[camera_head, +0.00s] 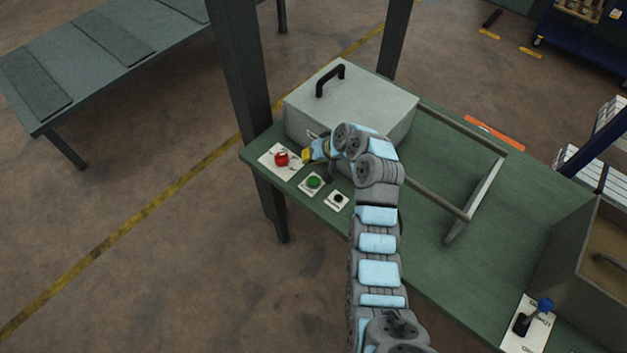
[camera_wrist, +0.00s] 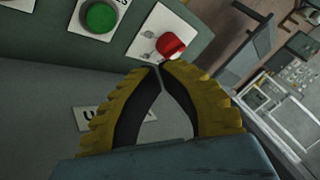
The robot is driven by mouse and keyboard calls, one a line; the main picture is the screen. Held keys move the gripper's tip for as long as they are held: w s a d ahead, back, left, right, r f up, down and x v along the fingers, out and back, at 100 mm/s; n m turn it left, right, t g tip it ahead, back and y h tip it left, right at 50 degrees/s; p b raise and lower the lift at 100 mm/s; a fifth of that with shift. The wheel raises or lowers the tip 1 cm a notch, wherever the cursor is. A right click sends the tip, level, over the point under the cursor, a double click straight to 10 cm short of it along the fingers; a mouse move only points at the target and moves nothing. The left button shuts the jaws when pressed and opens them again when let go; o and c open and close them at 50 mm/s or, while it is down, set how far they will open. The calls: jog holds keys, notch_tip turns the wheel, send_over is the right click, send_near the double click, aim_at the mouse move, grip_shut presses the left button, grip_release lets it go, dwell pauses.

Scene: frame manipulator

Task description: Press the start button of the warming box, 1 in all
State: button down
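The grey box with a black top handle (camera_head: 352,101) stands on the green table; I take it as the warming box. In front of it are a red knob (camera_head: 281,158), a green button (camera_head: 314,182) and a black button (camera_head: 339,198), each on a white plate. The wrist view shows the green button (camera_wrist: 99,17) at the upper left and the red knob (camera_wrist: 170,46) just beyond my fingertips. My gripper (camera_head: 306,156) has yellow fingers; its tips (camera_wrist: 160,69) meet with nothing visible between them. It hovers beside the red knob. Label text is too small or cut off.
An open metal frame (camera_head: 484,190) lies right of the box. A blue-topped lever (camera_head: 545,305) and a brown box (camera_head: 590,260) are at the table's right end. A dark post (camera_head: 240,75) rises at the table's left end.

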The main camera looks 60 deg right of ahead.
aim_at(310, 180)
jog(key=shift+f+b, duration=2)
jog(key=shift+f, duration=2.25)
jog(key=shift+f, duration=0.15)
jog(key=shift+f, duration=0.25)
jog(key=shift+f+b, duration=0.45)
jog(key=shift+b, duration=0.05)
jog(key=shift+r+p, duration=0.45)
jog(key=shift+r, duration=0.4)
jog(key=shift+r+p, duration=1.25)
jog(key=shift+r, duration=1.3)
